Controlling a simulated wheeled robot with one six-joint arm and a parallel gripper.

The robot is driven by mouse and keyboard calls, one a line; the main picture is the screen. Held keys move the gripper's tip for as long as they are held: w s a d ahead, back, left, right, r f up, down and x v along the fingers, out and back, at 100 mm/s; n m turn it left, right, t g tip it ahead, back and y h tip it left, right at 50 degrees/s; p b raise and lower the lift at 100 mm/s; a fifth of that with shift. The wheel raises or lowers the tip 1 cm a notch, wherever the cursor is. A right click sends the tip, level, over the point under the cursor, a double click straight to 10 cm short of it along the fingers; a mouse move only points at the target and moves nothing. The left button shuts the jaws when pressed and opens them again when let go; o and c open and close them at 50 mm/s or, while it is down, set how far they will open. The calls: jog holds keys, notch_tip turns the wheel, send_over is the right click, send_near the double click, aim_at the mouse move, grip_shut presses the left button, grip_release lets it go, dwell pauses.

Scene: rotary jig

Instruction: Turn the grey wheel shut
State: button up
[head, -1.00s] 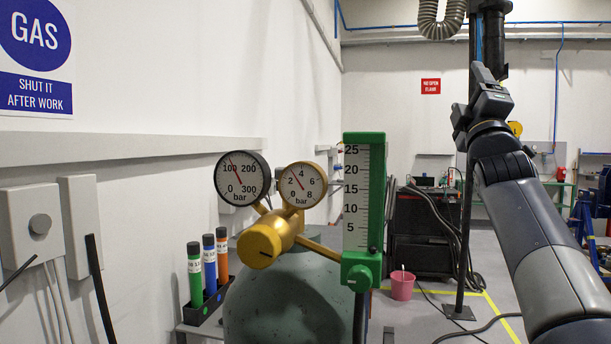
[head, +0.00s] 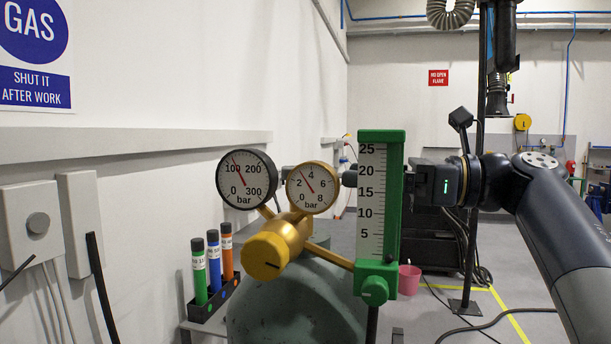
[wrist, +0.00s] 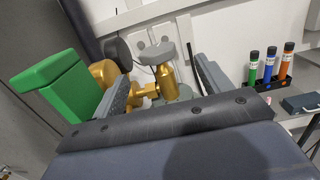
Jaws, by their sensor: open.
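In the wrist view a grey wheel (wrist: 155,51) with holes sits on top of a brass valve (wrist: 166,85). In the head view I cannot make it out; the gauges and brass regulator (head: 285,238) stand in front. My gripper (wrist: 160,70) is open, with one finger at each side of the wheel in the wrist picture. I cannot tell how far it is from the wheel or whether it touches. In the head view the gripper is mostly hidden behind the green flowmeter (head: 381,220); a dark tip (head: 349,178) shows left of it.
The regulator bears a black-rimmed gauge (head: 246,179) and a brass-rimmed gauge (head: 312,187). A green-grey cylinder (head: 285,310) stands below. Green, blue and orange tubes stand in a black rack (head: 214,298) at left. A pink bucket (head: 409,280) stands on the floor behind.

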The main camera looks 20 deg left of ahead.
jog(key=a, duration=0.3)
jog(key=s+a+p, duration=0.1)
jog(key=a, duration=0.3)
jog(key=a+p, duration=0.1)
jog(key=a, duration=0.2)
jog(key=shift+s+a+f, duration=0.3)
jog(key=shift+a+f, duration=0.05)
jog(key=shift+a, duration=0.05)
